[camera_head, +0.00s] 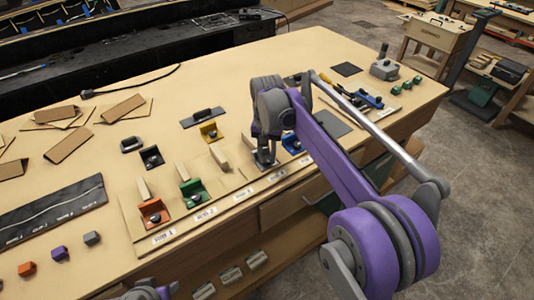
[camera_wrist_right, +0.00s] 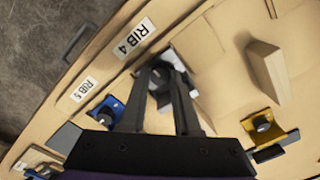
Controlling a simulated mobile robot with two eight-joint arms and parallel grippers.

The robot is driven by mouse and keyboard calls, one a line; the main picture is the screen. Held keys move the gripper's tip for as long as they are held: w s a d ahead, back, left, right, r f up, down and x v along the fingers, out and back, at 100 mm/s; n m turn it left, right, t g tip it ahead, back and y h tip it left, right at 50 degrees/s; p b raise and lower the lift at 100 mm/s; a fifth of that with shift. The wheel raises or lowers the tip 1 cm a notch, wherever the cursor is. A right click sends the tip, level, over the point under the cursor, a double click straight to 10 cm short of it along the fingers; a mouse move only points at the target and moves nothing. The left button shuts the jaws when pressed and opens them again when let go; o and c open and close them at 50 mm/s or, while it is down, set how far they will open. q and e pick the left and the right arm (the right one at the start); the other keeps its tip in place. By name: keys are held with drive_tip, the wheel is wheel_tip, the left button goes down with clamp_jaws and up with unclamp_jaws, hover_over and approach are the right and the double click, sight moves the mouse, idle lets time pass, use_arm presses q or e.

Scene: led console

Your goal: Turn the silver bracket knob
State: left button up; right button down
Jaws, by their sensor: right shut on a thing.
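The silver bracket (camera_wrist_right: 174,58) stands at the RIB 4 label, mostly hidden behind my right gripper's fingers in the wrist view. Its dark knob (camera_wrist_right: 160,77) shows in part between the fingertips. My right gripper (camera_head: 265,155) points down at the bracket in the head view, with its fingers at the bracket. In the right wrist view the gripper (camera_wrist_right: 162,76) is shut on the knob. How far the knob is turned cannot be seen.
A blue bracket (camera_head: 292,144) stands close on the right of the gripper. Green (camera_head: 194,192), red (camera_head: 154,212) and yellow (camera_head: 210,132) brackets are on the left. A wooden rib block (camera_head: 219,157) stands nearby. Tools (camera_head: 370,98) lie behind the arm.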

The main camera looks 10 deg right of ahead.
drive_tip(key=m, duration=0.4)
drive_tip(key=shift+w+r+m+p, duration=0.1)
drive_tip(key=shift+r+m+p, duration=0.05)
drive_tip(key=shift+m+p, duration=0.15)
drive_tip(key=m, duration=0.9)
drive_tip(key=shift+p, duration=0.3)
drive_tip(key=shift+m, duration=2.3)
drive_tip(key=c, duration=0.9)
unclamp_jaws()
